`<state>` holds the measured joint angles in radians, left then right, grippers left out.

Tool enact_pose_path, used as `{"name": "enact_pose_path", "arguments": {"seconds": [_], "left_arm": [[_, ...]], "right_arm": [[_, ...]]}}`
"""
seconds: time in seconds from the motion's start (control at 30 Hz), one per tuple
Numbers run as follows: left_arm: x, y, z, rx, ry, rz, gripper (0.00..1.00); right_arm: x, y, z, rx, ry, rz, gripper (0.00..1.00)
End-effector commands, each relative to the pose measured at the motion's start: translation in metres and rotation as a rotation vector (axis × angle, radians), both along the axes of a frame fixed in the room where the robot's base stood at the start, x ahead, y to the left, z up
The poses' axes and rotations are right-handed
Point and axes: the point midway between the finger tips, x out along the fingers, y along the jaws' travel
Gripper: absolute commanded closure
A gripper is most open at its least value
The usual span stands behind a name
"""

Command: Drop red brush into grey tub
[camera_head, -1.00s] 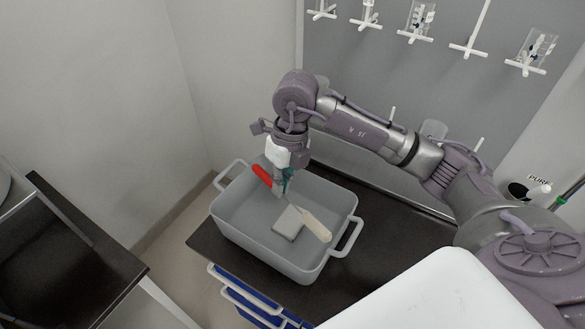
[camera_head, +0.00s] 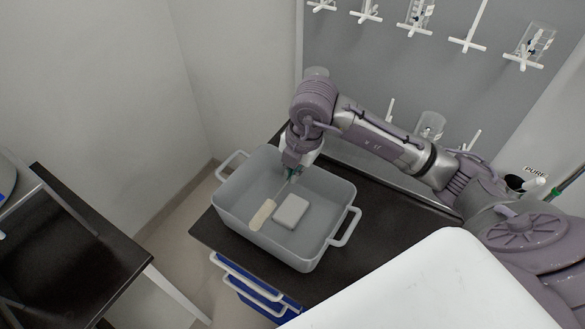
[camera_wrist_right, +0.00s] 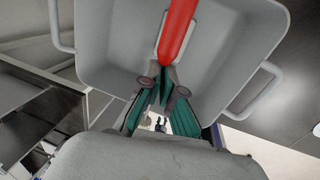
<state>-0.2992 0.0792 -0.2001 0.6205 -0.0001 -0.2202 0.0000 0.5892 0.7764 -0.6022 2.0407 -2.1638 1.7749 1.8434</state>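The grey tub (camera_head: 331,193) stands on the dark bench in the head view; its wall also shows in the right wrist view (camera_wrist_right: 105,50). My right gripper (camera_head: 292,177) points down inside the tub's opening. In the right wrist view its teal fingers (camera_wrist_right: 163,86) come together at the end of the red handle, shut on the red brush (camera_wrist_right: 178,28). In the head view the brush's pale bristle end (camera_head: 262,215) slants toward the lower left inside the tub; its red handle is hidden. I cannot tell whether the brush touches the tub floor. My left gripper is out of view.
A pale grey block (camera_head: 291,211) lies on the tub floor beside the bristles. Glassware hangs on pegs on the grey back panel (camera_head: 350,75). Blue-and-white drawers (camera_head: 250,285) are below the bench. Another dark table (camera_head: 75,255) stands at the left. Dark bench to the tub's right is clear.

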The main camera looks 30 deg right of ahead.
Motion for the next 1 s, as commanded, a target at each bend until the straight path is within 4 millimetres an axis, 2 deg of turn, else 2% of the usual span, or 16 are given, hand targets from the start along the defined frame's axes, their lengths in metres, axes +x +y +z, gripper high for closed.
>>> {"name": "enact_pose_path", "arguments": {"seconds": [0.03,0.3,0.67,0.7,0.87,1.0], "left_arm": [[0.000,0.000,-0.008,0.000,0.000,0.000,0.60],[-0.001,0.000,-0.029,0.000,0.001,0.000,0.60],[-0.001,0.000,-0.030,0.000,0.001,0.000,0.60],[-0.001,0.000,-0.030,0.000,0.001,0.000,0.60],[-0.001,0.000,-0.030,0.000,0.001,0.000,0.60],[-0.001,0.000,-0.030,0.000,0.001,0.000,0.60]], "right_arm": [[0.000,0.000,-0.011,0.000,0.001,0.000,1.00],[0.000,0.000,-0.040,0.002,0.001,0.001,1.00],[0.000,0.000,-0.044,0.001,0.000,0.002,1.00],[0.000,0.000,-0.044,0.001,0.000,0.002,0.90],[0.000,0.000,-0.044,0.001,0.000,0.002,0.65],[0.000,0.000,-0.044,0.001,0.000,0.002,0.65]]}}
